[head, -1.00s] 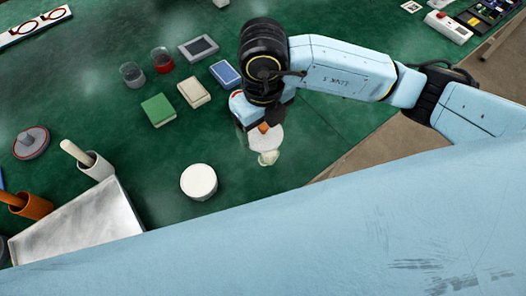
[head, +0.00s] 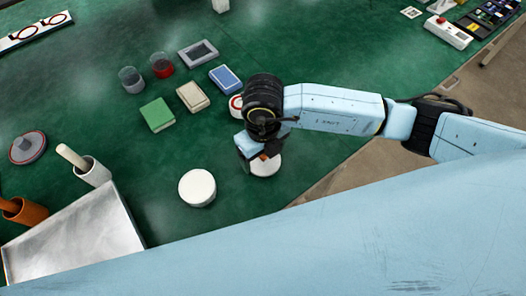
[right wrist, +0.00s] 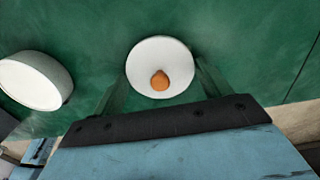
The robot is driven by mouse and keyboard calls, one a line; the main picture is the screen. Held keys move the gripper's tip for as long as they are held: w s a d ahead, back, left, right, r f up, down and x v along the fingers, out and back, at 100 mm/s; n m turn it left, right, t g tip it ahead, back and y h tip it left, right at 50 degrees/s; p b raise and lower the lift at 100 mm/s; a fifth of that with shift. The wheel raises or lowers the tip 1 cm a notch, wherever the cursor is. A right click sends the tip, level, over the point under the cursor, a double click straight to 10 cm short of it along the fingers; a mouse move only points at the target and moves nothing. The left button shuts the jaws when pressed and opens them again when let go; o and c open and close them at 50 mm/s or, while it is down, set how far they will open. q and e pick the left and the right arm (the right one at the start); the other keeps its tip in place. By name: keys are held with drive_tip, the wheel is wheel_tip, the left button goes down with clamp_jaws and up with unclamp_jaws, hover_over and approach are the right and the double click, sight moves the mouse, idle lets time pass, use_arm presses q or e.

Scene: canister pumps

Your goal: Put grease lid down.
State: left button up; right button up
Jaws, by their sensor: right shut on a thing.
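The grease lid (head: 266,165) looks like a white round disc with an orange knob. In the right wrist view the lid (right wrist: 150,55) lies between the two fingers of my right gripper (right wrist: 160,88). In the head view my right gripper (head: 258,157) is shut on it, and the gripper and wrist hide part of it. I cannot tell whether the lid touches the table. A white round canister (head: 197,188) stands to the left of the lid; it also shows at the left of the right wrist view (right wrist: 30,82). My left gripper is not in view.
A green box (head: 157,115), a beige box (head: 193,97) and a blue box (head: 226,78) lie behind on the green table (head: 130,185). A metal tray (head: 75,240) is at the lower left. The mat around the canister is clear. The table's edge runs close on the right.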

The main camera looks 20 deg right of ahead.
drive_tip(key=shift+f, duration=0.2)
drive_tip(key=o, duration=1)
drive_tip(key=shift+c, duration=0.2)
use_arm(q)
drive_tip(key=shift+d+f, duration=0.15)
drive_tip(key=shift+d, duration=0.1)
use_arm(e)
drive_tip(key=shift+r, duration=0.15)
drive_tip(key=shift+r, duration=0.35)
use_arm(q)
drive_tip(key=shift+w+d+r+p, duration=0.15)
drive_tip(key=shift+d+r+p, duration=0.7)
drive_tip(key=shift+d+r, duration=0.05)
use_arm(e)
wheel_tip(320, 180, up, 12)
drive_tip(key=shift+f, duration=0.25)
